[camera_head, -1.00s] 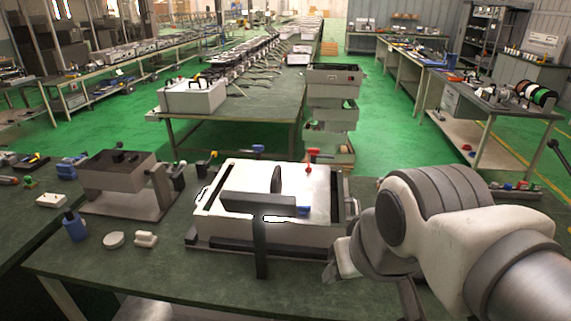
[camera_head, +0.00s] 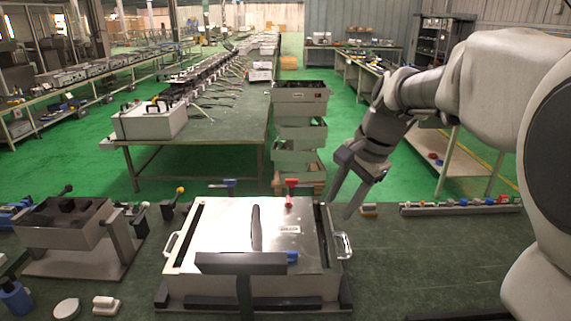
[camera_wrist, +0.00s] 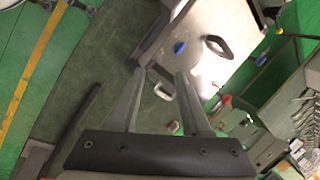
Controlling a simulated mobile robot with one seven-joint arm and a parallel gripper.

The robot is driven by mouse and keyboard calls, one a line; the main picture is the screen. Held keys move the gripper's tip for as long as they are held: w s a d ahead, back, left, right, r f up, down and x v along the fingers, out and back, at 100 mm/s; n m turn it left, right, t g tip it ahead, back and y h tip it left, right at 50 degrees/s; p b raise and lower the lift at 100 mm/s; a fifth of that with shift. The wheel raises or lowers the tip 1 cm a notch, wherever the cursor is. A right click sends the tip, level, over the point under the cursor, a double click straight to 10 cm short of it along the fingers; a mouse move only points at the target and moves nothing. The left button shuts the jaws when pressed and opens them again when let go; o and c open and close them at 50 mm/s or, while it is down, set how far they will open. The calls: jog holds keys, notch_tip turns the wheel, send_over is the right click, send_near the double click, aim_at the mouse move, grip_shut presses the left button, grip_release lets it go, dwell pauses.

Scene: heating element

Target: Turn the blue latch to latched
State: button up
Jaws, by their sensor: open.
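A white box with a metal lid (camera_head: 215,225) stands on the green bench; its lid also shows in the wrist view (camera_wrist: 222,72). A small blue piece (camera_head: 292,257) sits at the lid's front right, by the dark crossbar; it also shows in the wrist view (camera_wrist: 179,48). A second blue part, a lever handle (camera_head: 229,182), is at the box's back left, also in the wrist view (camera_wrist: 261,60). I cannot tell which is the latch. My gripper (camera_head: 338,208) is open and empty, above the box's right side, apart from both; its fingers show in the wrist view (camera_wrist: 161,72).
A red lever (camera_head: 291,187) stands at the box's back edge. A metal side handle (camera_head: 343,246) sticks out at the right. Another fixture (camera_head: 62,225) stands at the left. The bench right of the box is largely clear.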

jog(key=w+f+m+g, duration=0.1)
jog(key=w+f+m, duration=0.3)
jog(key=w, duration=0.4)
jog(key=m+g+y, duration=0.1)
jog(key=m+y, duration=0.1)
jog(key=m, duration=0.1)
send_near(290, 252)
jog(key=p+x, duration=0.2)
jog(key=x, duration=0.6)
jog(key=shift+a+f, duration=0.1)
jog(key=shift+f, duration=0.15)
jog(key=shift+h, duration=0.3)
grip_shut()
